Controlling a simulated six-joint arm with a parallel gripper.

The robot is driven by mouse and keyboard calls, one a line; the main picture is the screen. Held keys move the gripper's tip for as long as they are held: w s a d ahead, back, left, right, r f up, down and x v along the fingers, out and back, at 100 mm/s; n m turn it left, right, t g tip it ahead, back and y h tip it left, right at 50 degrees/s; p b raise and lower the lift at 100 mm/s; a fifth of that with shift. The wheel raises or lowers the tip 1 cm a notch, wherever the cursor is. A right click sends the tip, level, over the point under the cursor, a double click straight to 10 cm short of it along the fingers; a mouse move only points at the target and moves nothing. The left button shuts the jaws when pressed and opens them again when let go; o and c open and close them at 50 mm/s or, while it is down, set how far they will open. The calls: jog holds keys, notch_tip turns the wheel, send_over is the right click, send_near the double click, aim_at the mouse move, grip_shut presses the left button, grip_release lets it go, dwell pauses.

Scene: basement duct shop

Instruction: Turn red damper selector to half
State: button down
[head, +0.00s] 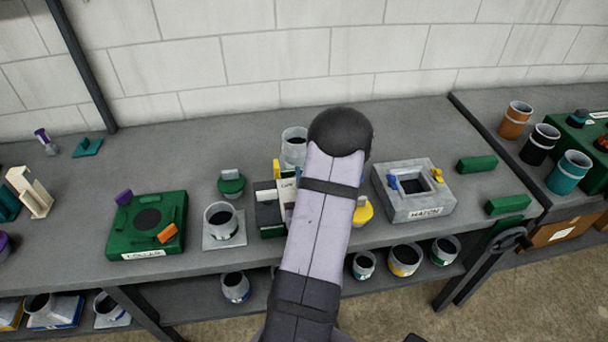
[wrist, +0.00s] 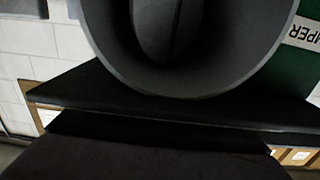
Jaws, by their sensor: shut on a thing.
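My gripper (wrist: 155,122) shows as dark shapes low in the wrist view and is shut on the red damper selector, though no red shows and the contact is too dark to make out. A large dark grey round rim with an oval inside fills the top of the wrist view. At its right is a green surface with a white label (wrist: 304,33), upside down and partly reading "MPER". In the head view my arm covers the middle of the bench and hides my gripper. A dark green block (head: 268,213) shows beside the arm. The selector's setting cannot be read.
A green fixture (head: 124,242) with purple and orange pieces stands left on the bench (head: 420,118). A grey square fixture (head: 437,214) stands right of my arm. A grey cup (head: 220,219) and a yellow piece (head: 363,212) are close by. Green blocks (head: 477,164) lie farther right.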

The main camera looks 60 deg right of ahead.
jog(key=shift+r, duration=0.1)
jog(key=c, duration=1.8)
grip_release()
jog(key=p+v, duration=0.3)
jog(key=p, duration=0.1)
jog(key=shift+r, duration=0.1)
jog(key=shift+p+v, duration=1.65)
jog(key=shift+v, duration=0.5)
jog(key=shift+w+d, duration=0.1)
jog(key=shift+d, duration=0.05)
